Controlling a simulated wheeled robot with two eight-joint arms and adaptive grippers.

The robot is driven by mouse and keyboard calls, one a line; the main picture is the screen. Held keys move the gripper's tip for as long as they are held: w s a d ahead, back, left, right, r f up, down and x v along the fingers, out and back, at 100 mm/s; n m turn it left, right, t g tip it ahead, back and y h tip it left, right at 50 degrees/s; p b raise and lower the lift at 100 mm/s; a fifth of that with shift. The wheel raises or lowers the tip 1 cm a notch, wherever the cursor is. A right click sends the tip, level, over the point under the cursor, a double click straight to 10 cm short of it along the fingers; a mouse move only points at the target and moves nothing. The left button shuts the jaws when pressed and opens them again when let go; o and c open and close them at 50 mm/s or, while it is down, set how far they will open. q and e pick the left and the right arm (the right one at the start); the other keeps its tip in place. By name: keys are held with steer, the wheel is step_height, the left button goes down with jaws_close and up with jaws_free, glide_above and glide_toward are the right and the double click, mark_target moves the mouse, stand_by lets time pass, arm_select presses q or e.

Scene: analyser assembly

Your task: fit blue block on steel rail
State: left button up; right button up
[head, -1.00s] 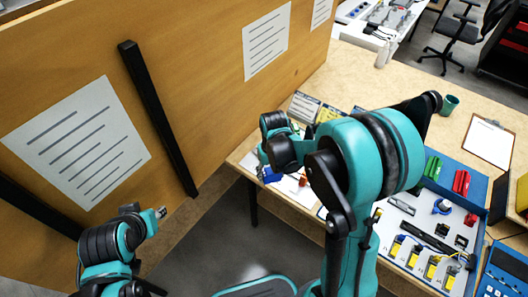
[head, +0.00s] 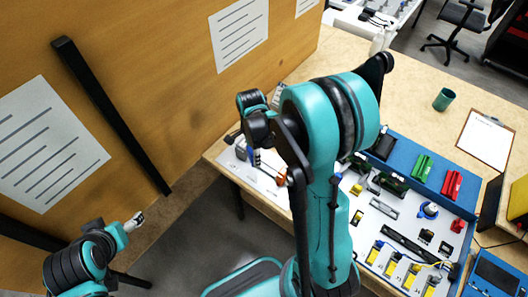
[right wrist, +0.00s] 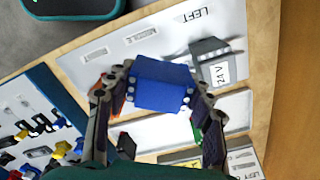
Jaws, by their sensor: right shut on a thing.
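The blue block (right wrist: 162,85) is between the fingers of my right gripper (right wrist: 160,92), which is shut on it. The block sits over a white board (right wrist: 105,68) marked LEFT with slots; I cannot tell whether it touches. In the head view, a sliver of the block (head: 256,158) shows below my right wrist, with the board (head: 229,160) under it. A grey block labelled 24V (right wrist: 208,48) stands beside the blue block. I cannot make out the steel rail clearly. My left gripper (head: 138,219) is away from the table at lower left; its fingers are too small to judge.
A blue parts tray (head: 398,148) holds green, red, yellow and black parts on the right. A wooden panel (head: 175,75) bounds the left.

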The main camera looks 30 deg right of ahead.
mark_target(263, 164)
steer(key=m, duration=0.1)
steer(key=d+m, duration=0.1)
steer(key=m, duration=0.1)
steer(key=shift+f, duration=0.2)
steer(key=m, duration=0.1)
steer(key=d+m, duration=0.1)
steer(key=m, duration=0.3)
steer(key=shift+s+d+f, duration=0.15)
steer(key=shift+s+d, duration=0.05)
steer(key=shift+d, duration=0.15)
steer(key=m, duration=0.1)
steer(key=d+m, duration=0.1)
steer(key=m, duration=0.1)
steer(key=shift+f+b, duration=0.1)
steer(key=shift+b, duration=0.25)
steer(key=shift+m, duration=0.3)
steer(key=shift+s+f+b, duration=0.1)
steer(key=shift+f+b, duration=1.5)
steer(key=shift+f, duration=0.6)
steer(key=shift+f+b, duration=0.2)
steer(key=shift+b, duration=0.1)
steer(key=shift+f+b, duration=0.45)
steer(key=shift+f, duration=0.05)
steer(key=shift+f+b, duration=0.4)
steer(key=shift+f, duration=0.05)
